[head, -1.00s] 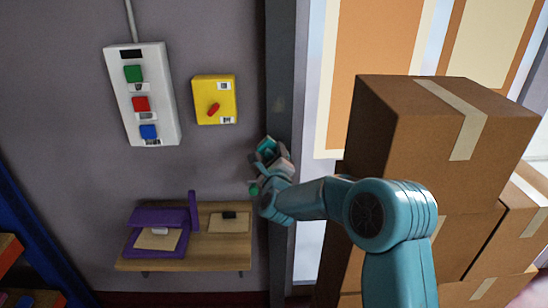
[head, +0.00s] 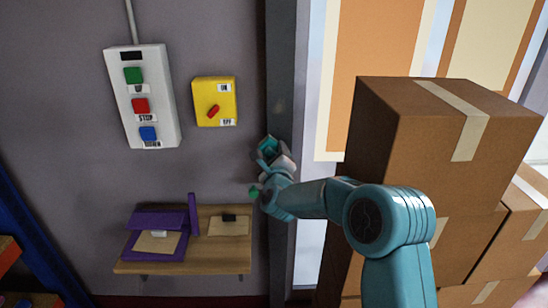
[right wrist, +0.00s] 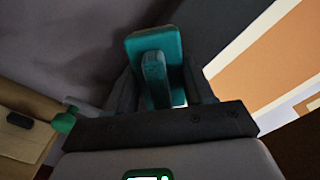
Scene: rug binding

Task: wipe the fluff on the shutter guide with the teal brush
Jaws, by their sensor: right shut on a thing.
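The shutter guide (head: 281,60) is the dark vertical post running down the wall beside the striped panels. The teal brush (head: 267,146) is in my right gripper (head: 272,156), in front of the guide's left edge. In the right wrist view, the brush (right wrist: 153,47) shows a flat teal block with a handle, between the fingers of the gripper (right wrist: 160,88), which is shut on it. The guide (right wrist: 228,40) shows there as a dark band to the right of the brush. I cannot tell whether brush and guide touch.
Stacked cardboard boxes (head: 430,130) stand close on the right, behind my right arm. A wooden shelf (head: 215,262) with a purple holder (head: 160,222) is at lower left. A white button box (head: 142,95) and a yellow switch box (head: 215,101) are on the wall.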

